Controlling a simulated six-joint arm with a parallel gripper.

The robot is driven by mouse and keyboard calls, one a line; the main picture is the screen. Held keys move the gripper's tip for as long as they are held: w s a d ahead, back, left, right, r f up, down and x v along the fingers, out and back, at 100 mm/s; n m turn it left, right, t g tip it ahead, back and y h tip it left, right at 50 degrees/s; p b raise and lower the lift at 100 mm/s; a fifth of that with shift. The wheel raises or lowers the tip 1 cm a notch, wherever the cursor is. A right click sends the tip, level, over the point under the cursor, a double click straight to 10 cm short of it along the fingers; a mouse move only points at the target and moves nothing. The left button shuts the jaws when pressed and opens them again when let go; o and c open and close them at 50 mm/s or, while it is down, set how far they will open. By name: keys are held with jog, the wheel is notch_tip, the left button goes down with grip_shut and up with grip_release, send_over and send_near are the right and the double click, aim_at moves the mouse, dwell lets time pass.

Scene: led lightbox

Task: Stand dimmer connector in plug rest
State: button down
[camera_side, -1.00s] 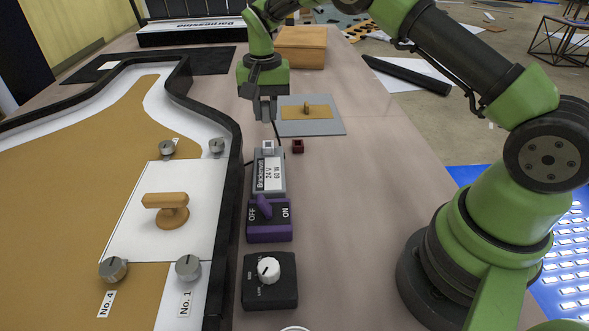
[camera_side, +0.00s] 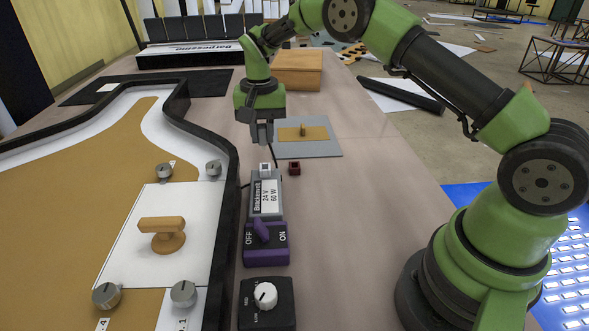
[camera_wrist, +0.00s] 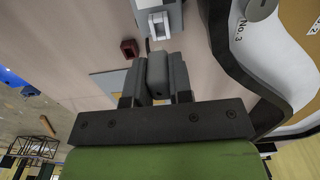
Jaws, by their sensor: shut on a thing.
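My gripper (camera_side: 262,138) points down behind the power supply, above the table. In the wrist view my gripper (camera_wrist: 157,80) is shut on a grey block-like piece, apparently the dimmer connector (camera_wrist: 157,72). A thin dark cable (camera_side: 275,156) shows just beside the fingers. A small dark red block with an opening, which looks like the plug rest (camera_side: 294,168), stands on the table to the right and nearer the camera; it also shows in the wrist view (camera_wrist: 130,48). The held piece is apart from it. The fingers hide part of the connector.
The grey power supply (camera_side: 266,197) has a white socket (camera_side: 265,169) at its far end. The purple switch (camera_side: 266,244) and dimmer box (camera_side: 266,303) stand nearer. A grey plate (camera_side: 328,150) lies right of my gripper. The lightbox's black wall (camera_side: 229,190) runs along the left.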

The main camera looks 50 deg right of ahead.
jog(key=s+d, duration=0.1)
jog(key=d, duration=0.8)
jog(key=shift+r, duration=0.2)
jog(key=shift+f, duration=3.9)
jog(key=shift+f, duration=1.1)
jog(key=c, duration=0.9)
grip_release()
jog(key=shift+c, duration=0.2)
